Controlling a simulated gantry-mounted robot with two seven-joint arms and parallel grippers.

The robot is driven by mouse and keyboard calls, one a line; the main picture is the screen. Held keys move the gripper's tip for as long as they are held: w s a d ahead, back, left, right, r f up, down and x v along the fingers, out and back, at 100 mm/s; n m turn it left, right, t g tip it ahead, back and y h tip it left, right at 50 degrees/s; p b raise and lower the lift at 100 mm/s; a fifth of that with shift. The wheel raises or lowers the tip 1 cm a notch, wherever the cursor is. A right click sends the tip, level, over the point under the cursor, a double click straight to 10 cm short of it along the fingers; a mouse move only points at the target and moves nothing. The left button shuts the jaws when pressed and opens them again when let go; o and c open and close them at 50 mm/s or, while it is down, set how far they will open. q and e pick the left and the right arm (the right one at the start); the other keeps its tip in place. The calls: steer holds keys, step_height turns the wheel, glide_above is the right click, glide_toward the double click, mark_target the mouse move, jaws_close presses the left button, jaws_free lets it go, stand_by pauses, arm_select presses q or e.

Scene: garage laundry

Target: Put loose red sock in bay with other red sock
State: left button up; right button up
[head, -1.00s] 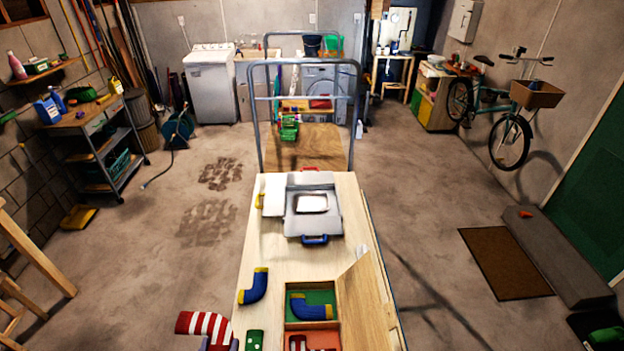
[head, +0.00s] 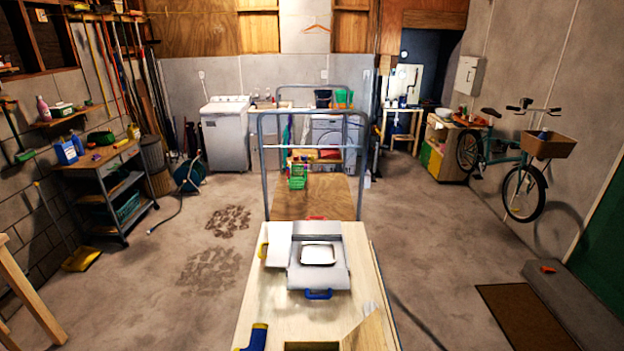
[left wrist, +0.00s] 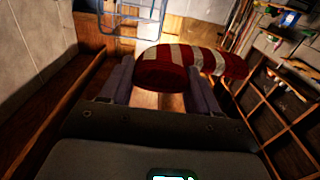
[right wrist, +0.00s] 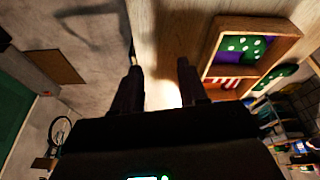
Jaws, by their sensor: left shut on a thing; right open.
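The loose red-and-white striped sock (left wrist: 205,62) is held crosswise between the fingers of my left gripper (left wrist: 158,82), which is shut on it. My right gripper (right wrist: 160,72) is open and empty, beside the wooden box with bays (right wrist: 292,32) in the right wrist view. One bay there shows a green sock with white dots (right wrist: 236,43) on a purple floor. The nearer bay shows part of the other red-and-white striped sock (right wrist: 222,82). In the head view only the box's far edge (head: 312,346) shows, and neither gripper is visible.
A loose blue sock with a yellow cuff (head: 258,337) lies left of the box. A loose green dotted sock (right wrist: 275,76) lies beside it. Bare tabletop lies between.

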arm_select(q)
steer(key=r, duration=0.2)
steer(key=w+r, duration=0.1)
steer(key=r, duration=0.5)
steer(key=shift+w+r, duration=0.25)
steer(key=shift+w, duration=0.05)
steer(key=s+r+p, duration=0.1)
steer(key=p, duration=0.5)
steer(key=s+r+p, duration=0.1)
steer(key=r+p, duration=0.1)
steer(key=p, duration=0.5)
steer(key=shift+s+r, duration=0.15)
steer(key=shift+r, duration=0.1)
steer(key=shift+d+f, duration=0.1)
